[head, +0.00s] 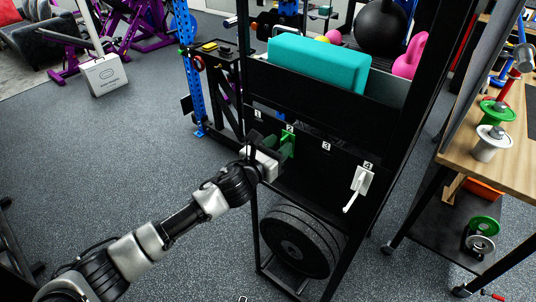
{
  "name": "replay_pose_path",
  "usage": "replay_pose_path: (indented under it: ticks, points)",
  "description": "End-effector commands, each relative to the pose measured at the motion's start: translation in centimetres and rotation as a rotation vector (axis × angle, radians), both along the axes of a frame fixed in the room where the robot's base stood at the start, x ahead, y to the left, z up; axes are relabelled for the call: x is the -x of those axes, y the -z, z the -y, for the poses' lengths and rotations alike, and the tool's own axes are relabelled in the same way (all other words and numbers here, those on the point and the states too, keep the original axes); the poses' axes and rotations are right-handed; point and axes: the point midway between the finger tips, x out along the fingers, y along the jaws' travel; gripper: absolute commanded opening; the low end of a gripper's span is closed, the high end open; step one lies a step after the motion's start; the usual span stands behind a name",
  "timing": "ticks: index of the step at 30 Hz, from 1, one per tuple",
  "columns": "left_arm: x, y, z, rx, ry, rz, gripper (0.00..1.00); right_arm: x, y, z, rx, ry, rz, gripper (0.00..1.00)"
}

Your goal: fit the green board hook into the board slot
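The green board hook (288,143) is at the dark board (306,142) on the rack, just below the label 2. My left gripper (272,155) reaches it from the left, with its fingers around the hook's near part. The fingers look shut on the hook and hide some of it. The hook's back is close against the board; whether it is inside the slot cannot be told. Labels 1, 2, 3 and 4 run along the board from left to right. My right gripper is not in view.
A white hook (358,187) hangs under label 4. A teal block (318,64), pink kettlebell (411,56) and black ball (380,24) are on the rack above. Black weight plates (298,241) stand below. A wooden bench (484,150) is at right. Open floor lies left.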

Motion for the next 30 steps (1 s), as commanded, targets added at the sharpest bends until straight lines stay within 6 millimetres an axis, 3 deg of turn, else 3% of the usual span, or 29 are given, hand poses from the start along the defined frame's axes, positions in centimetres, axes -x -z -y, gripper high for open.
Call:
replay_pose_path:
  ticks: [15, 21, 30]
  points:
    - [7.2, 0.2, -5.2, -0.002, 0.001, 0.001, 0.38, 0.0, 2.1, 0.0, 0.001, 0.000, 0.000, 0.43]
    - [8.2, 0.0, -5.9, -0.001, 0.001, 0.001, 0.38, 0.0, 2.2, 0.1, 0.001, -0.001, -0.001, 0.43]
    - [8.3, 0.0, -5.9, 0.000, 0.001, 0.000, 0.38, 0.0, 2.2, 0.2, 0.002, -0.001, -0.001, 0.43]
